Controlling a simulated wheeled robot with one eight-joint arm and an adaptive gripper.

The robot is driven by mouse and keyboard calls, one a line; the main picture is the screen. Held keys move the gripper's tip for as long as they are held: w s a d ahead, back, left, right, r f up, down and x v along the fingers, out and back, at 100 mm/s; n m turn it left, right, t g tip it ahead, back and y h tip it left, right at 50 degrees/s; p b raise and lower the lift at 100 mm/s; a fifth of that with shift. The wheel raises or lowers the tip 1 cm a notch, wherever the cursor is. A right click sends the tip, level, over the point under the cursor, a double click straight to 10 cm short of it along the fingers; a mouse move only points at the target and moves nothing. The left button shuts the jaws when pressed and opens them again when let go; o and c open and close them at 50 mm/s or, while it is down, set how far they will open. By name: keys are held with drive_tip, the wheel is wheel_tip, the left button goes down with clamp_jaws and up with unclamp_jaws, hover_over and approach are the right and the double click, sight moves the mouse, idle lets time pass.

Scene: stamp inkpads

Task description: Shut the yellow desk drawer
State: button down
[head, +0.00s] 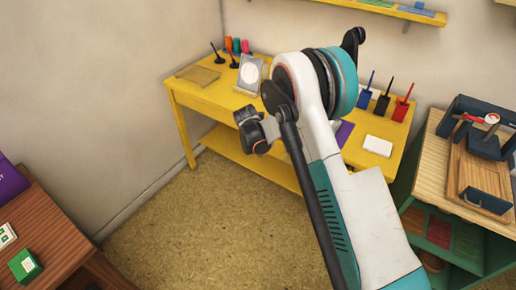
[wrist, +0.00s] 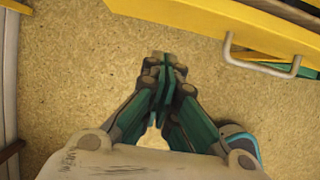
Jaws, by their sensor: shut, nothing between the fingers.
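The yellow desk (head: 215,97) stands against the far wall in the head view, with my arm covering much of its middle and front. In the wrist view a yellow drawer front (wrist: 205,28) with a grey metal bar handle (wrist: 262,66) crosses the top right. A strip of what looks like the drawer's inside shows behind that front, so it appears pulled out; how far I cannot tell. My gripper (wrist: 164,66) is shut and empty, over the floor in the picture, left of the handle and apart from it. The drawer is hidden in the head view.
Pen stands (head: 383,104), a framed item (head: 249,73) and a white pad (head: 377,146) are on the desk. A green cabinet (head: 440,222) with a wooden top stands at right. A brown table (head: 48,225) is at lower left. The floor (head: 190,225) between is clear.

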drive_tip(key=shift+w+d+f+b, duration=0.1)
drive_tip(key=shift+w+d+b, duration=0.25)
drive_tip(key=shift+w+d, duration=0.4)
drive_tip(key=shift+w+d+f+b, duration=0.1)
drive_tip(key=shift+w+d+b, duration=0.3)
drive_tip(key=shift+w, duration=0.55)
drive_tip(key=shift+d, duration=0.1)
drive_tip(key=shift+w+d+r, duration=0.1)
drive_tip(key=shift+w+d, duration=0.6)
drive_tip(key=shift+w, duration=0.25)
drive_tip(key=shift+w+d, duration=0.65)
drive_tip(key=shift+w, duration=0.3)
